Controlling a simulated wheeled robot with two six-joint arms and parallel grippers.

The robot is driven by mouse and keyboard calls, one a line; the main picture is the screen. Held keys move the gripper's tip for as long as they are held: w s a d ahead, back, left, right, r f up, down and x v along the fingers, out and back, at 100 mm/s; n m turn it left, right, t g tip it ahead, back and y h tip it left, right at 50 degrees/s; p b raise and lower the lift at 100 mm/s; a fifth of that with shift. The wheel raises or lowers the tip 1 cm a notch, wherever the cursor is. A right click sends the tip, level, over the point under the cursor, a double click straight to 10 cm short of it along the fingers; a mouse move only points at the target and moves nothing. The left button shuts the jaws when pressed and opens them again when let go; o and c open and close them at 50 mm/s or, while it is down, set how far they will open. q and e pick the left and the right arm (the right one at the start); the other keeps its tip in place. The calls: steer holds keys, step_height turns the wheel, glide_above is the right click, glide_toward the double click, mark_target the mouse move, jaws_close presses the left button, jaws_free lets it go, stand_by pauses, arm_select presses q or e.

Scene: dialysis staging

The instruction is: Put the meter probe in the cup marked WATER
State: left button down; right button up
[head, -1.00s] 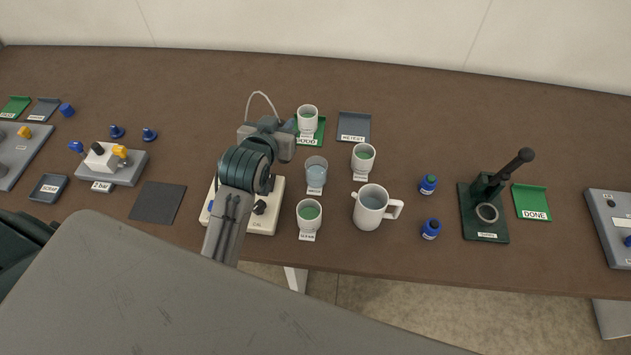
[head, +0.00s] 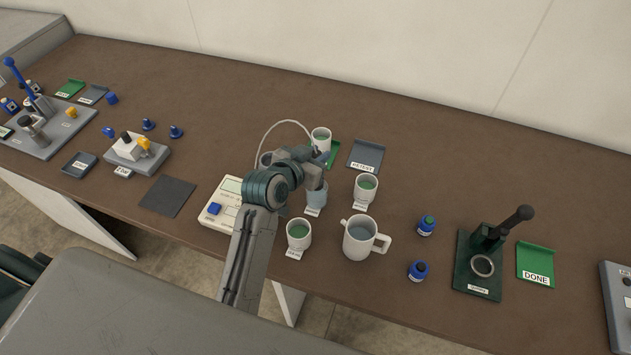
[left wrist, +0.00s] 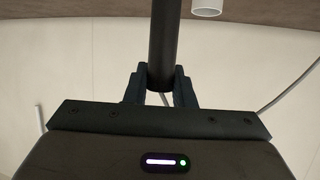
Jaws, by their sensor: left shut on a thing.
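My left gripper (head: 320,163) is over the clear cup with bluish liquid (head: 315,198), hiding part of its rim. The label in front of that cup is too small to read. In the left wrist view the gripper (left wrist: 162,78) is shut on the meter probe (left wrist: 162,42), a dark upright rod. The probe's tip is out of that frame and hidden in the head view, so I cannot tell whether it is inside the cup. The white meter (head: 222,208) lies left of the cup, partly behind my arm. A pale cable (head: 284,122) arches towards the gripper. My right gripper is not in view.
White cups with greenish liquid stand close by: one behind (head: 321,134), one to the right (head: 367,190), one in front (head: 299,236). A larger mug (head: 361,240) stands front right. A grey tray (head: 366,156) lies behind.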

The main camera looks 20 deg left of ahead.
arm_select(q)
step_height(320, 180, down, 2)
steer(key=shift+f, duration=0.25)
steer(key=shift+f+p, duration=0.55)
steer(key=shift+f, duration=1.6)
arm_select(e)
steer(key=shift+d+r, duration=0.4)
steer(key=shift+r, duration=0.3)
